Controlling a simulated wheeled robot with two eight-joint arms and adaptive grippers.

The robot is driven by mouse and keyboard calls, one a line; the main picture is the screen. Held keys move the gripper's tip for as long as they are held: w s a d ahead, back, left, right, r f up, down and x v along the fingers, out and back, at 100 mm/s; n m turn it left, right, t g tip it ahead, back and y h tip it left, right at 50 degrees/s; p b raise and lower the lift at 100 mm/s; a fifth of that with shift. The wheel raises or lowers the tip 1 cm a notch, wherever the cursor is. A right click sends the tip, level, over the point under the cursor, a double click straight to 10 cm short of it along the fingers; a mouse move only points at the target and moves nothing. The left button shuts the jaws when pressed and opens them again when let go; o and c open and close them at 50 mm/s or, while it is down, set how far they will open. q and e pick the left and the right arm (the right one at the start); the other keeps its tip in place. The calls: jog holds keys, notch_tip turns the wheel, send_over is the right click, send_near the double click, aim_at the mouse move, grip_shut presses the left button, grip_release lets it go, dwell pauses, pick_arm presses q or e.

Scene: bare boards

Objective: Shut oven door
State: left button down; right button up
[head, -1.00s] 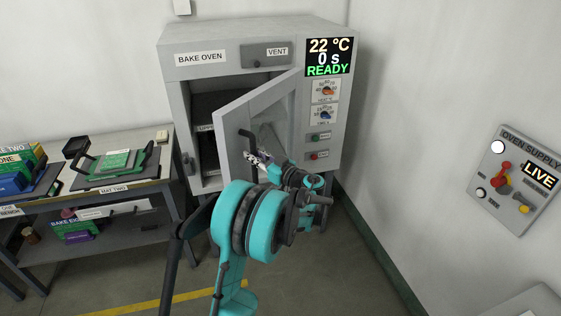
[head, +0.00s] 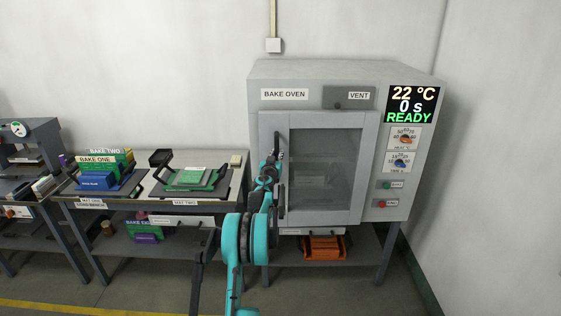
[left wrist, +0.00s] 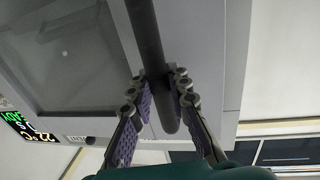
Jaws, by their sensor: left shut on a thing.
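The bake oven (head: 405,195) stands at the right of the head view, with its glazed oven door (head: 350,215) lying across the opening. The door looks flush or nearly so; a small remaining gap cannot be ruled out. The dark upright door handle (head: 280,190) is on the door's left side. My left gripper (head: 270,170) is at this handle, partly hidden by its own arm. In the left wrist view the fingers (left wrist: 162,100) are shut around the dark handle bar (left wrist: 147,35), with the door (left wrist: 75,55) behind it. My right gripper is not in view.
An orange crate (head: 324,247) sits on the shelf below. The oven's display (head: 411,104) reads 22 °C, 0 s, READY. Floor in front is open.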

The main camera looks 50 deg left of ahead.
pick_arm(q)
jog(key=shift+w+a+h, duration=0.3)
jog(key=shift+w+a, duration=0.1)
jog(key=shift+a, duration=0.35)
jog(key=shift+w+a+r, duration=0.1)
jog(key=shift+a+r, duration=0.05)
jog(key=shift+a, duration=0.05)
jog(key=c, duration=1.7)
grip_release()
jog(key=shift+o, duration=1.3)
jog(key=shift+w+a, duration=0.1)
jog(key=shift+a, duration=0.05)
